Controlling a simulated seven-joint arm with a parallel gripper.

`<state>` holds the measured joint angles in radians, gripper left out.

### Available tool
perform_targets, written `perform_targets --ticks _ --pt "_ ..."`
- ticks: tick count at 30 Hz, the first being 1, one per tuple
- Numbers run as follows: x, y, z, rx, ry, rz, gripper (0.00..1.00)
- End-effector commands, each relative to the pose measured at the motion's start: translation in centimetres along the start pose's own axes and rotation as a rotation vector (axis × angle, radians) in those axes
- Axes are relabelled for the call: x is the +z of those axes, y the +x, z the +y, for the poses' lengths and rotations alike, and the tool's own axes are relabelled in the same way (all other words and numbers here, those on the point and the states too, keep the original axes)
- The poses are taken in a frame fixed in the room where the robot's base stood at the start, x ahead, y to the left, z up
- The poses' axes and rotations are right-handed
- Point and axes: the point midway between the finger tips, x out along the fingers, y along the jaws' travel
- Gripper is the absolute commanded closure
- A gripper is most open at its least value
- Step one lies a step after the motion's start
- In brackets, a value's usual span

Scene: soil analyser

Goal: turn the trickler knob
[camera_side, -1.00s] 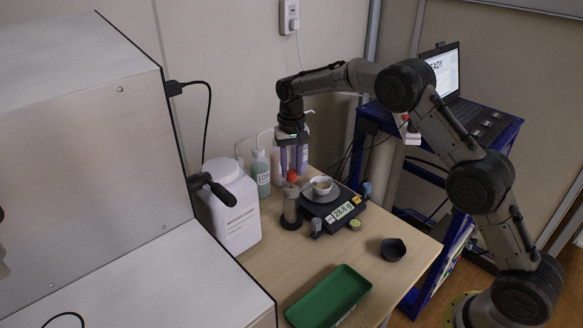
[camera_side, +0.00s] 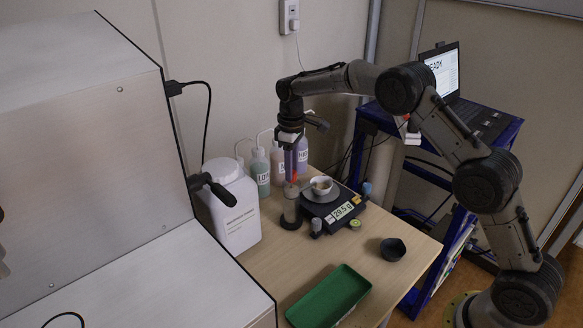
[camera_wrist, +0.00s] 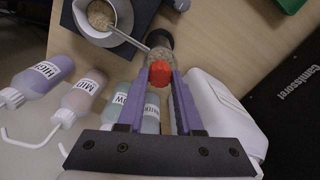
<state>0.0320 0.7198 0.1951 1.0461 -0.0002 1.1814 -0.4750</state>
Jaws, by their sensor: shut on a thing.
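The trickler (camera_side: 291,208) stands on the table left of the scale, a clear body on a dark round base. Its red knob (camera_side: 295,177) is on top; it also shows in the wrist view (camera_wrist: 160,74). My gripper (camera_side: 294,174) points down from above, its purple fingers shut on the knob, one on each side. In the wrist view the trickler's thin metal tube (camera_wrist: 132,41) reaches over a white cup (camera_wrist: 100,14) with grainy tan material inside. The cup (camera_side: 321,189) sits on the black scale (camera_side: 345,211), whose display reads 29.5 g.
Several labelled wash bottles (camera_side: 261,172) and a large white jug (camera_side: 233,215) stand close behind and left. A green tray (camera_side: 328,297) and a small dark bowl (camera_side: 393,249) lie in front. A laptop (camera_side: 455,90) on a blue cart is at right. Table between tray and scale is mostly clear.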

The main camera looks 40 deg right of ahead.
Motion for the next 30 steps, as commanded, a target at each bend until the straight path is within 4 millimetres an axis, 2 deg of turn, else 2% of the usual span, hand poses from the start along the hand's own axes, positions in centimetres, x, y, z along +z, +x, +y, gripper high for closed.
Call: perform_targets --ticks 6,13,30 --pt "-0.1 -0.2 0.05 0.003 -0.16 0.005 1.0" --pt "-0.09 -0.2 0.04 0.003 -0.271 0.005 1.0" --pt "-0.11 -0.23 0.03 0.003 -0.328 0.005 1.0"
